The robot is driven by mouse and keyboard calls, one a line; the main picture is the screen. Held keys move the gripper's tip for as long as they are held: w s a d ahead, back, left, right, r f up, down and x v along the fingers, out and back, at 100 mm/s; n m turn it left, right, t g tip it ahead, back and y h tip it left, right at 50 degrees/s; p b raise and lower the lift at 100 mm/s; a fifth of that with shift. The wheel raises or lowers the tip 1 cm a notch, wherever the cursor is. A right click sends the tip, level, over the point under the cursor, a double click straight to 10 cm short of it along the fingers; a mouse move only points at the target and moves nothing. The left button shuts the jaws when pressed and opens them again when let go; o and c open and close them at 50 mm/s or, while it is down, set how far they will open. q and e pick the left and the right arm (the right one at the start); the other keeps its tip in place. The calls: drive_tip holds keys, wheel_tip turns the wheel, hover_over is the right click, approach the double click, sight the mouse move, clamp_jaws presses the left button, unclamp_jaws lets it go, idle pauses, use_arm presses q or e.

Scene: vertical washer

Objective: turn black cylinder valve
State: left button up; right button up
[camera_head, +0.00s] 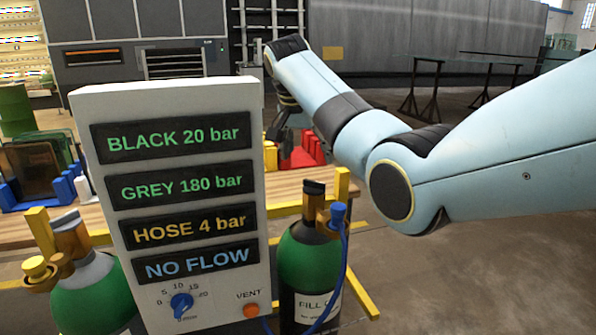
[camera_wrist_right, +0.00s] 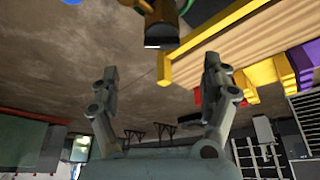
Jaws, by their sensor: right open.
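A cylinder with a green shoulder and black body (camera_head: 300,305) stands right of the display panel. Its valve has a brass neck and black top (camera_head: 314,187), with a blue hose fitting (camera_head: 338,213) at its side. My left gripper is not in view.
The white panel (camera_head: 263,150) reads BLACK 20 bar, GREY 180 bar, HOSE 4 bar, NO FLOW. It carries a blue knob (camera_head: 181,304) and an orange VENT button (camera_head: 251,310). Another green-shouldered cylinder (camera_head: 95,295) stands left. Yellow rails and a wooden bench (camera_head: 285,188) are close behind.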

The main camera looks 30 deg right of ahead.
sight(314, 182)
drive_tip(key=shift+w+d+f+p, duration=0.2)
drive_tip(key=shift+w+d+f, duration=0.15)
drive_tip(key=shift+f, duration=0.3)
drive_tip(key=shift+w+d+f+p, duration=0.2)
drive_tip(key=shift+d+f, duration=0.2)
drive_tip(key=shift+f, duration=0.2)
drive_tip(key=x, duration=0.3)
drive_tip(key=shift+w+d+f, duration=0.1)
drive_tip(key=shift+w+f, duration=0.05)
drive_tip(key=shift+f, duration=0.15)
drive_tip(key=shift+x, duration=1.1)
drive_tip(key=shift+w+d+f, duration=0.1)
drive_tip(key=shift+f, duration=0.25)
drive_tip(key=c, duration=1.2)
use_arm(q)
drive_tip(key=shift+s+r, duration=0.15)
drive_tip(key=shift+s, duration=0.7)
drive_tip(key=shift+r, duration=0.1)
